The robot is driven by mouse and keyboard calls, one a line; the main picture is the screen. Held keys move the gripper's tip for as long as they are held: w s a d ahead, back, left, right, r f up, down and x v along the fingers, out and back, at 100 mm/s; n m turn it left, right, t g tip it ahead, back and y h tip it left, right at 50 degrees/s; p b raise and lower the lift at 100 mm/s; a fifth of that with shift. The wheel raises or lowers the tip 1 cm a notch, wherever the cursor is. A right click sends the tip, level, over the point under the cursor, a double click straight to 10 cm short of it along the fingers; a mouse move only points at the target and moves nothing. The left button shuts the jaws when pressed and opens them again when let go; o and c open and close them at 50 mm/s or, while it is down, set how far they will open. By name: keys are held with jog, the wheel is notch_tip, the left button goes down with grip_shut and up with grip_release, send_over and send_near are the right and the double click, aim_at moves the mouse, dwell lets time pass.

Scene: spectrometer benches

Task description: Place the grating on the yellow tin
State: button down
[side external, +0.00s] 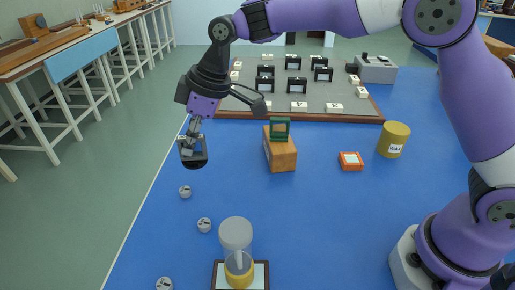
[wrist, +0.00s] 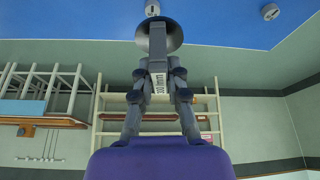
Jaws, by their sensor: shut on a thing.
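My gripper (side external: 190,142) hangs at the left edge of the blue table, above its surface, and is shut on the grating (side external: 201,160). The yellow tin (side external: 394,136), labelled "WAX", stands upright at the right of the table, well apart from my gripper. Its lid looks clear.
A wooden block (side external: 281,157) bearing a green-framed piece (side external: 279,128) and an orange box (side external: 351,161) lie between gripper and tin. A grey board (side external: 250,104) with black mounts is behind.

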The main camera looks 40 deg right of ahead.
jog(key=shift+s+r, duration=0.25)
jog(key=shift+r, duration=0.1)
jog(key=s+d+r+m+t+h, duration=0.1)
jog(key=s+d+r+m+h, duration=0.15)
jog(key=d+m, duration=0.6)
jog(key=s+d+r+m+t+h, duration=0.1)
jog(key=d+r+m+h, duration=0.15)
jog(key=d, duration=1.15)
jog(key=m+g+h, duration=0.2)
jog(key=m, duration=0.7)
send_over(394, 122)
jog(key=s+a, duration=0.2)
notch_tip(394, 122, down, 4)
jog(key=shift+w+f, duration=0.1)
jog(key=shift+w, duration=0.05)
jog(key=shift+f, duration=2)
jog(key=shift+f, duration=0.1)
